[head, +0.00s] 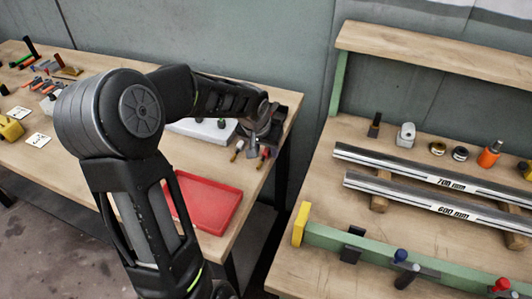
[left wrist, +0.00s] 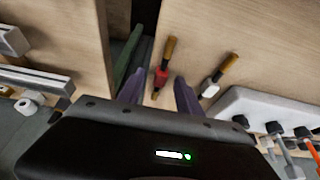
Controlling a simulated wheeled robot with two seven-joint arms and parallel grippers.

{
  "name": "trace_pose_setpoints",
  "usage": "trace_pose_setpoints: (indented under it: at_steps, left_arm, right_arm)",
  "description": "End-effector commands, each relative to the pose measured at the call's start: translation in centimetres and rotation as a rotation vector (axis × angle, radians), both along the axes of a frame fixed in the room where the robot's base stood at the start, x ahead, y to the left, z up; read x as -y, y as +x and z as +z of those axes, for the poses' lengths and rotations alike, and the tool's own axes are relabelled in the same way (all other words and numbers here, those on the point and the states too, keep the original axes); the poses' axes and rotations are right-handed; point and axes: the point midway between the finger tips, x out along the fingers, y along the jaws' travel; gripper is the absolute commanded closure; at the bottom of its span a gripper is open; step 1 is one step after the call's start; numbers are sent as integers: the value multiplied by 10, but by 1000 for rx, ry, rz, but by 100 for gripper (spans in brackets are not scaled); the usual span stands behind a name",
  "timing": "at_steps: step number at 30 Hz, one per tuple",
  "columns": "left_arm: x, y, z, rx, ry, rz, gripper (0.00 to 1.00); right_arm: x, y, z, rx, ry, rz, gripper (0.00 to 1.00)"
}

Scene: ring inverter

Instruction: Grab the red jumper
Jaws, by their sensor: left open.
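The red jumper, a short red piece with brass-coloured ends, lies on the wooden table near its edge; it shows in the left wrist view (left wrist: 161,76) and in the head view (head: 264,154). My left gripper (left wrist: 160,92) is open, with one purple-grey finger on each side of the red jumper in the left wrist view. In the head view the left gripper (head: 253,138) is at the table's right end, just behind the jumpers. I cannot tell whether the fingers touch the jumper. A similar white jumper (left wrist: 211,88) lies beside it, outside the fingers. My right gripper is not in view.
A white block with dark knobs (left wrist: 250,102) stands close to the white jumper. A red tray (head: 207,203) lies at the table's front edge. A gap separates this table from the right bench, which carries metal bars (head: 430,185) and small parts.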

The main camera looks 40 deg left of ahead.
Motion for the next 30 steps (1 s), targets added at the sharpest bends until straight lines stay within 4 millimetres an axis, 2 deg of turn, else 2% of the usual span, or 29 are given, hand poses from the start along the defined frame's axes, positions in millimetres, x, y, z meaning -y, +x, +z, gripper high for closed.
trace_pose_setpoints:
  at_steps: [6, 21, 30]
  left_arm:
    - [0, 0, 0, 0, 0, 0, 58]
    - [0, 0, 0, 0, 0, 0, 99]
    - [0, 0, 0, 0, 0, 0, 100]
  right_arm:
    - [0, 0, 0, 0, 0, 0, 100]
    - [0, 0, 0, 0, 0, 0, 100]
    - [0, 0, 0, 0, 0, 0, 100]
